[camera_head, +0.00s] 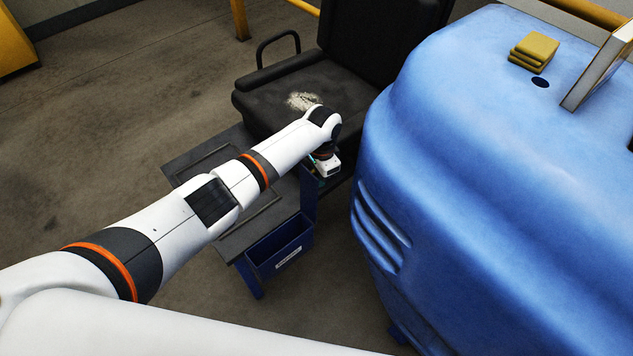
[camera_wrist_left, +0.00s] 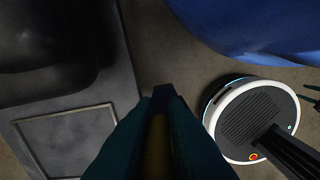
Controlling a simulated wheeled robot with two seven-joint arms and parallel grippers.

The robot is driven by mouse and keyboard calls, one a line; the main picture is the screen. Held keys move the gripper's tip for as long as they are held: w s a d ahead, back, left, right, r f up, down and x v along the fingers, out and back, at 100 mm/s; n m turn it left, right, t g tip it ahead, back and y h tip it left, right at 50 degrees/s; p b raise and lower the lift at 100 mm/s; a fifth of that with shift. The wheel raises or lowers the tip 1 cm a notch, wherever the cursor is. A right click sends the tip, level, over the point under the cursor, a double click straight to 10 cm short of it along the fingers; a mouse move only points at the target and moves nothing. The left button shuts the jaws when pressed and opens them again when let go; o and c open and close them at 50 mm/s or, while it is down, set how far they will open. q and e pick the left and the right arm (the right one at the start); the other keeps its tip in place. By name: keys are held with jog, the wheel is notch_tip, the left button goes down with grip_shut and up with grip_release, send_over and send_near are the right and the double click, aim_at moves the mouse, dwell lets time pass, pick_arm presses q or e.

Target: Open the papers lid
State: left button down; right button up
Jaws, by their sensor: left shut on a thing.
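My left arm reaches in from the left of the head view, and its gripper (camera_head: 322,172) is low between the black seat and the big blue body. Just below it a narrow dark-blue panel, which looks like the papers lid (camera_head: 308,192), stands upright. In front of it is a blue bin (camera_head: 283,247) with a white label too small to read; its top looks open. In the left wrist view the dark teal fingers (camera_wrist_left: 163,100) are shut on a thin dark edge, apparently the lid, seen end-on. The fingers hide most of it.
A grey-black bench top (camera_head: 200,165) with a framed panel (camera_wrist_left: 70,140) lies beside the bin. A black seat (camera_head: 300,95) stands behind. The large blue body (camera_head: 480,170) blocks the right side, with yellow pads (camera_head: 534,50) on top. Floor is clear at left.

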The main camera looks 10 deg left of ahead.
pick_arm(q)
jog(key=shift+a, duration=0.3)
jog(key=shift+f, duration=0.1)
jog(key=c, duration=1.5)
grip_release()
jog(key=shift+s, duration=0.1)
jog(key=shift+d, duration=0.1)
jog(key=shift+r, duration=0.3)
jog(key=r, duration=0.5)
jog(key=r+p, duration=0.1)
jog(key=r, duration=0.5)
jog(key=shift+w+d+r, duration=0.15)
jog(key=shift+w+r, duration=0.05)
jog(key=shift+r, duration=0.05)
